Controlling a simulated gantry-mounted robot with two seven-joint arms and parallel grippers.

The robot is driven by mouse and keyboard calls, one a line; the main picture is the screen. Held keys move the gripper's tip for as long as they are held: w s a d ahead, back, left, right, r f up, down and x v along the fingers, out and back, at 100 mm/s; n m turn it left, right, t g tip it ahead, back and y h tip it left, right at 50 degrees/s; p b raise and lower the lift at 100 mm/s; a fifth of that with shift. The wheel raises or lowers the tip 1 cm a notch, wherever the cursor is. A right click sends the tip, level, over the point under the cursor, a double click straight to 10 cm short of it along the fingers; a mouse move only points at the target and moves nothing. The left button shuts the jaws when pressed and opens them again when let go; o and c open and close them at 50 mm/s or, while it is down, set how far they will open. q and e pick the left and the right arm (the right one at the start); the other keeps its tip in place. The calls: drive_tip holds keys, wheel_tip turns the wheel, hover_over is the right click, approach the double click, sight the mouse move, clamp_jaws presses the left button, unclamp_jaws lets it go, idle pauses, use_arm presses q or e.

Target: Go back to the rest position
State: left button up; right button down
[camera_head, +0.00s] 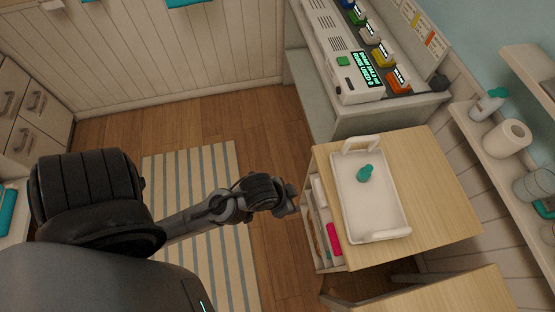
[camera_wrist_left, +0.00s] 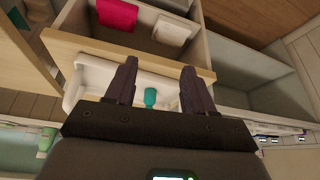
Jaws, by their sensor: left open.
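My left gripper (camera_head: 291,198) is at the left side of a wooden-topped cabinet (camera_head: 440,200). In the left wrist view its two dark fingers (camera_wrist_left: 160,75) are spread apart with nothing held between them. A white tray (camera_head: 349,205) with raised handles sits on the cabinet top and holds a small teal item (camera_head: 365,173). The tray (camera_wrist_left: 75,92) and the teal item (camera_wrist_left: 150,97) also show beyond the fingers in the left wrist view. My right gripper is in neither view.
The cabinet's left side shows compartments with a pink item (camera_head: 334,240); the wrist view shows this pink item (camera_wrist_left: 117,14) near a white box (camera_wrist_left: 172,30). A counter with a device (camera_head: 355,88) stands behind. Wall shelves are at right. A striped rug (camera_head: 190,165) covers open floor.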

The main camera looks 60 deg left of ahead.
use_arm(q)
drive_tip(key=s, duration=0.1)
drive_tip(key=s+g, duration=0.1)
drive_tip(key=s, duration=0.1)
drive_tip(key=shift+s+a+r, duration=0.25)
drive_tip(key=shift+s+a, duration=0.05)
